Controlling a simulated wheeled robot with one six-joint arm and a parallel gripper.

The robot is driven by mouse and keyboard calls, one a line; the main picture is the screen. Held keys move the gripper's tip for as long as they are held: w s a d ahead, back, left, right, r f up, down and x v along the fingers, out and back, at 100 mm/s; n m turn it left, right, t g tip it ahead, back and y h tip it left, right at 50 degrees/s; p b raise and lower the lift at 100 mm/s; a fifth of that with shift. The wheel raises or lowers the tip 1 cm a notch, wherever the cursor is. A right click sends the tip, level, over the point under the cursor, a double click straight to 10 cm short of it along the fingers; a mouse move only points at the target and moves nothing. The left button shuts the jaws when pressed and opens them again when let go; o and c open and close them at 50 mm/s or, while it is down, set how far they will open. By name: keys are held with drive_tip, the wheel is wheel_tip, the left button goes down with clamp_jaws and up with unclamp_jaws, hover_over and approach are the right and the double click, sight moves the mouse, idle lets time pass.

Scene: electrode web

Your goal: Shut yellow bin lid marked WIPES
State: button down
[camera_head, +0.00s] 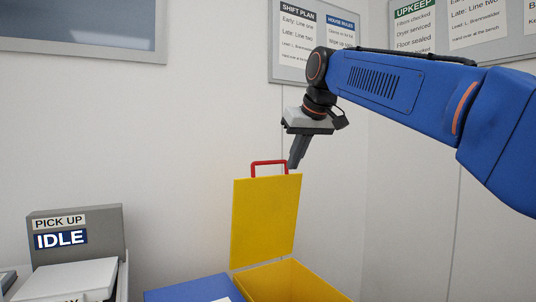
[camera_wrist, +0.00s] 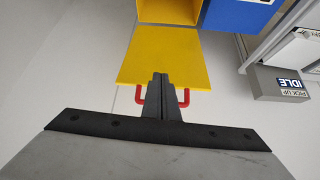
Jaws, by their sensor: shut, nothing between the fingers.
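The yellow bin (camera_head: 290,283) stands at the bottom middle of the head view, with its lid (camera_head: 265,222) raised nearly upright at its left side. A red handle (camera_head: 268,163) sits on the lid's top edge. My gripper (camera_head: 293,166) is shut and empty, pointing down close to the lid's top edge, just right of the handle. In the wrist view the shut fingers (camera_wrist: 160,78) overlap the lid (camera_wrist: 160,52), with the handle (camera_wrist: 183,98) showing on both sides of them. I cannot tell whether they touch the lid. No WIPES marking is visible.
A blue bin (camera_head: 195,290) stands left of the yellow one. Further left is a grey unit (camera_head: 75,235) labelled PICK UP and IDLE, with a white case (camera_head: 70,282) in front. Notice boards (camera_head: 318,40) hang on the wall behind.

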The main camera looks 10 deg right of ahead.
drive_tip(key=w+a+r+n, duration=0.1)
drive_tip(key=w+a+r, duration=0.3)
drive_tip(key=w+r, duration=0.55)
drive_tip(key=a+x, duration=0.1)
drive_tip(key=x, duration=0.9)
drive_tip(key=shift+s+d+f+t+y, duration=0.15)
drive_tip(key=shift+s+d, duration=0.1)
drive_tip(key=shift+s, duration=0.35)
drive_tip(key=shift+s+d+t+y, duration=0.1)
drive_tip(key=shift+s+d, duration=0.1)
drive_tip(key=shift+s, duration=0.4)
drive_tip(key=shift+s+d+f+t+y, duration=0.15)
drive_tip(key=shift+s+d, duration=0.1)
drive_tip(key=shift+s, duration=0.35)
